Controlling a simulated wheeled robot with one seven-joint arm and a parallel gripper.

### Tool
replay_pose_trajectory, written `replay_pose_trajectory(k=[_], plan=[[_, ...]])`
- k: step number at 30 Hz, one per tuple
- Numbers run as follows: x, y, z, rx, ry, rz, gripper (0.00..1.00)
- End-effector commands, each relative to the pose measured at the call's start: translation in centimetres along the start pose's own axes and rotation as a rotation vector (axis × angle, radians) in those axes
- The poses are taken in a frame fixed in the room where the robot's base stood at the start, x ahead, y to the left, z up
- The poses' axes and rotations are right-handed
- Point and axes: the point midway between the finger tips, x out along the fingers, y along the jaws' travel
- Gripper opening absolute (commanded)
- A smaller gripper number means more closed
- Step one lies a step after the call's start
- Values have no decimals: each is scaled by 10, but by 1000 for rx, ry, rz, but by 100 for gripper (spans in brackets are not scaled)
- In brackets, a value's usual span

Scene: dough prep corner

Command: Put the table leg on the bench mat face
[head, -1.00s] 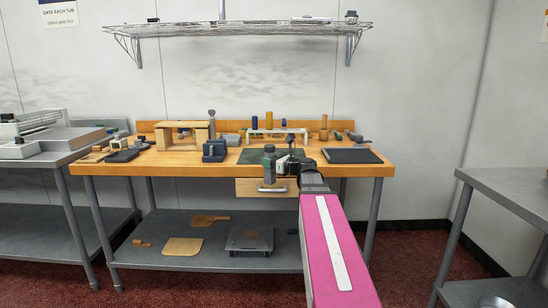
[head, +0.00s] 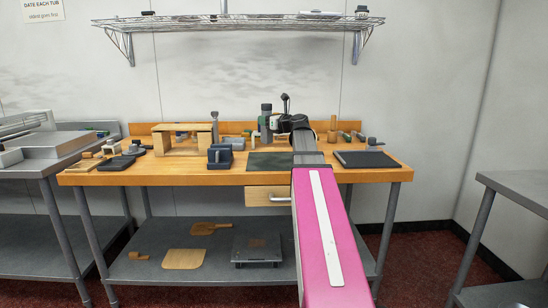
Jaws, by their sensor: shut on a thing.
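The bench mat (head: 268,163) is a dark green sheet lying flat on the wooden bench, left of my arm, with its bare face up. My gripper (head: 267,137) is above the bench, over the back part of the mat, small and partly hidden by my own wrist. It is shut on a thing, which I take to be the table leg. The grip itself is too small and dark to make out, and so is the held piece's shape. I cannot see the held piece touching the mat.
A dark flat board (head: 365,159) lies right of the mat. A blue block (head: 220,156) stands to its left, and a wooden arch (head: 183,129) stands farther left. Small parts line the bench's back. A wire shelf (head: 240,22) hangs above. The mat's front is clear.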

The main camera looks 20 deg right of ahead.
Motion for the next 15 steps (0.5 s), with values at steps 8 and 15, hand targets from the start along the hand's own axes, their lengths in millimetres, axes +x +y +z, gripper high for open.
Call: replay_pose_trajectory(k=[8, 15], plan=[[3, -41, -22, 3, 0, -3, 7], [5, -86, -50, 3, 0, -2, 7]])
